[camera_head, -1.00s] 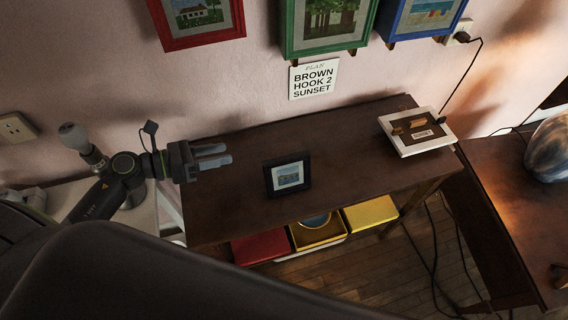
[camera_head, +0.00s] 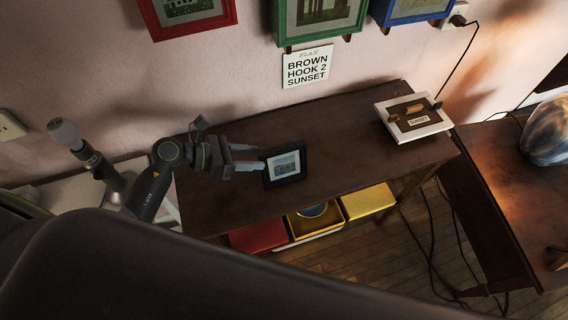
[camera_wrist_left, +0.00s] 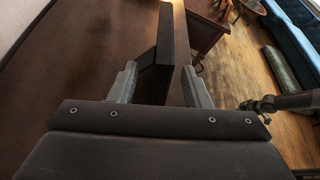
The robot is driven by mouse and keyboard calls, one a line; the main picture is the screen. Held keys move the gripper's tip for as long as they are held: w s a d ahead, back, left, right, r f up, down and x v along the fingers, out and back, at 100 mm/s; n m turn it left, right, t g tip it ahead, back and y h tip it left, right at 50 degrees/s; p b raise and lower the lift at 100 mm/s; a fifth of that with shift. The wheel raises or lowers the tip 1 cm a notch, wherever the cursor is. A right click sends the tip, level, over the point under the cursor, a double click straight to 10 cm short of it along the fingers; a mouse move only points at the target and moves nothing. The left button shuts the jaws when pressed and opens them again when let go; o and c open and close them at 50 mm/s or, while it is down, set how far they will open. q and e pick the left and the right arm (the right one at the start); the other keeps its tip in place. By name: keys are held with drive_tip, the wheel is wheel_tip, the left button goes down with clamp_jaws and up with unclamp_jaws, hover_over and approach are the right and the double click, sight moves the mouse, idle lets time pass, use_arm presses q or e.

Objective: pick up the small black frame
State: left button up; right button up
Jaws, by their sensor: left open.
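The small black frame (camera_head: 285,164) stands upright on the dark wooden console table (camera_head: 345,139), with a small blue-toned picture in it. My left gripper (camera_head: 256,163) is at the frame's left edge in the head view, its fingers pointing right. In the left wrist view the frame (camera_wrist_left: 166,50) shows edge-on between the two open fingers of my left gripper (camera_wrist_left: 160,85), nearer the left finger. A gap shows between the frame and the right finger. I cannot tell whether the left finger touches it.
A white frame (camera_head: 438,127) lies on the table's right end. Red (camera_head: 258,236) and yellow (camera_head: 368,201) boxes sit on the shelf below. A plan card (camera_head: 307,67) and pictures hang on the wall behind. Bare tabletop lies between the two frames.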

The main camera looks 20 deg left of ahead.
sight(276, 157)
use_arm(q)
drive_tip(key=shift+r+x, duration=0.15)
drive_tip(key=shift+x, duration=1.55)
drive_tip(key=shift+r+x, duration=0.1)
drive_tip(key=shift+x, duration=1.6)
drive_tip(key=shift+s+d, duration=0.1)
clamp_jaws()
